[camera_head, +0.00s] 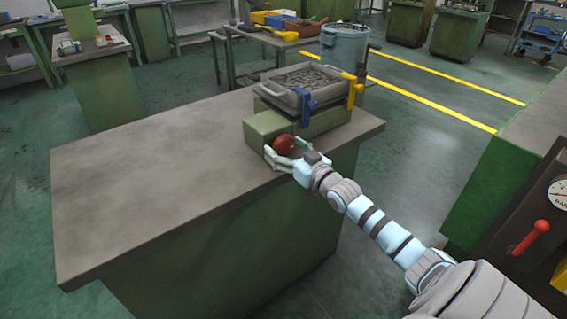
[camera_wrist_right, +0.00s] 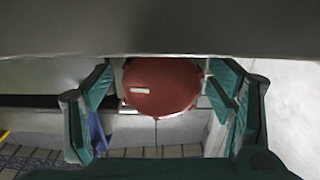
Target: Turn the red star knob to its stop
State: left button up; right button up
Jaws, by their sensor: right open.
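The red star knob (camera_head: 284,145) is on the front of a green block (camera_head: 262,128) on the grey-topped bench. My right gripper (camera_head: 286,153) is open, with one finger on each side of the knob. In the right wrist view the red knob (camera_wrist_right: 160,88) shows between the two green-padded fingers (camera_wrist_right: 162,98), with a pale mark left of its middle. The right finger looks very near the knob; I cannot tell whether it touches. The knob's shaft is hidden. My left gripper is not in view.
A metal tray (camera_head: 273,92) of small parts sits behind the block, with blue (camera_head: 304,103) and yellow (camera_head: 351,88) clamps at its side. The bench top (camera_head: 150,170) is clear to the left. A dark panel with a red lever (camera_head: 530,237) stands at right.

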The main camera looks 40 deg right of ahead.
jog(key=shift+w, duration=0.25)
jog(key=shift+r, duration=0.1)
jog(key=c, duration=1.1)
jog(key=shift+r+m+p, duration=0.2)
jog(key=shift+m+p, duration=0.4)
jog(key=shift+m, duration=0.6)
jog(key=shift+c, duration=0.4)
jog(key=shift+a+f+m, duration=0.1)
jog(key=shift+m, duration=0.8)
jog(key=shift+f+m, duration=0.1)
jog(key=shift+m, duration=0.2)
jog(key=o, duration=1.2)
